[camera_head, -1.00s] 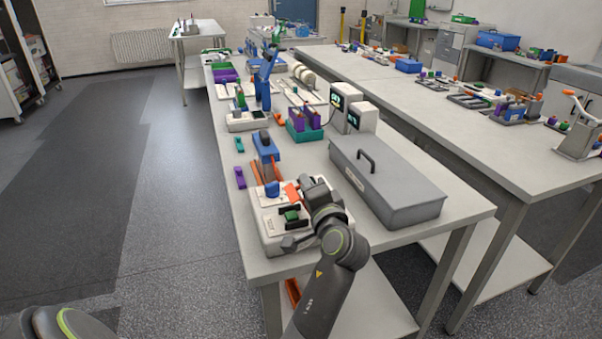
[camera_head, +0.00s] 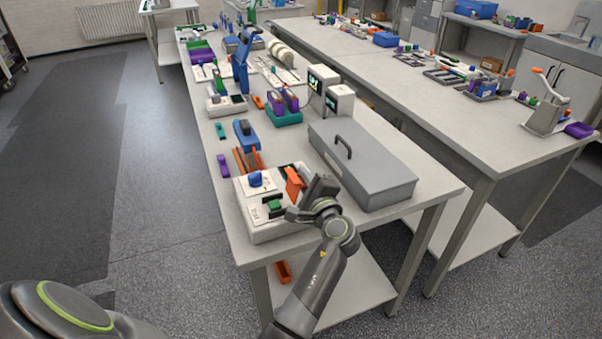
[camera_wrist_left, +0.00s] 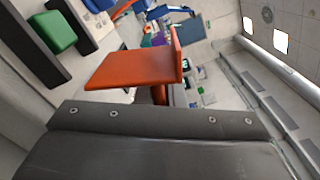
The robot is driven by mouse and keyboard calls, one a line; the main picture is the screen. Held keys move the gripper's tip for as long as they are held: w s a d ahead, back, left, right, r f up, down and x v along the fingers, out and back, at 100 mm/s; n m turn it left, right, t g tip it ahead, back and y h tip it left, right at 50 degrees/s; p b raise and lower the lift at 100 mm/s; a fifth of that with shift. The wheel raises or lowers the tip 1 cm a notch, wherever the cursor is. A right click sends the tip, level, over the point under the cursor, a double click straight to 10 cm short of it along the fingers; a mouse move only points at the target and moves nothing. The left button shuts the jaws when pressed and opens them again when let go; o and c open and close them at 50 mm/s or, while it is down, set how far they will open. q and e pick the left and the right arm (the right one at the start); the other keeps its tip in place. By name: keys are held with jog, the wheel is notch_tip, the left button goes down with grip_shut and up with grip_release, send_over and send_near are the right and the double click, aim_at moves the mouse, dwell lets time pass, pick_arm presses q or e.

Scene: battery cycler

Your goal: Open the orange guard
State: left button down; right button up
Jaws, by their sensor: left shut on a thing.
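The orange guard (camera_head: 294,183) stands raised, roughly upright, on the pale cycler box (camera_head: 262,212) at the near end of the bench. In the left wrist view the orange guard (camera_wrist_left: 135,68) shows as a flat plate with an upright flange, just beyond the dark jaw. A green button (camera_head: 274,205) lies beside it on the box, and a blue knob (camera_head: 255,179) sits behind. My left gripper (camera_head: 304,199) is at the guard's right side, shut on the guard; the exact contact is partly hidden. My right gripper is in neither view.
A grey lidded case (camera_head: 362,165) with a handle stands close to the right of the cycler box. Blue and orange parts (camera_head: 247,138) lie behind it, and a purple block (camera_head: 223,166) is at the left bench edge. The floor left of the bench is clear.

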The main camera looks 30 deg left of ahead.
pick_arm(q)
jog(key=shift+f+m, duration=0.1)
jog(key=shift+m, duration=0.2)
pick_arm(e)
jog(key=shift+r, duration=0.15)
pick_arm(q)
jog(key=c, duration=1.5)
grip_release()
